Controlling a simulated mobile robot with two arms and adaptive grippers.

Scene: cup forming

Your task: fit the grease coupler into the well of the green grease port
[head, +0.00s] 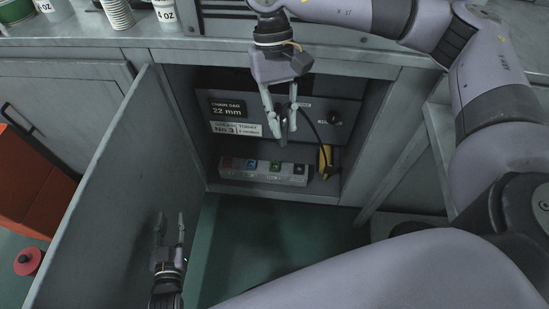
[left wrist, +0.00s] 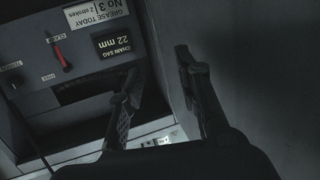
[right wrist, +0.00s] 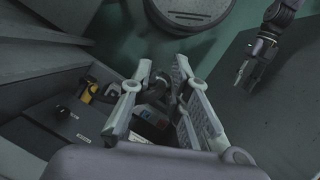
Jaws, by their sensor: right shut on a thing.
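My right gripper (head: 284,132) is shut on the dark grease coupler (head: 292,93) inside the cabinet opening, above the port block. The fingers hide part of the coupler. In the right wrist view the coupler (right wrist: 158,88) shows dark between the fingers. The green grease port (head: 275,166) is in the row on the pale port block (head: 238,173), between a blue and a black port. The coupler is apart from it. My left gripper (head: 170,222) is open and empty, low beside the cabinet door; its spread fingers also show in the left wrist view (left wrist: 160,85).
The open cabinet door (head: 98,195) stands to the left. A panel with labels and a knob (head: 335,118) is behind the port block. A black hose and a yellow holder (head: 325,162) are at the right. Cups stand on the counter (head: 75,43) above.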

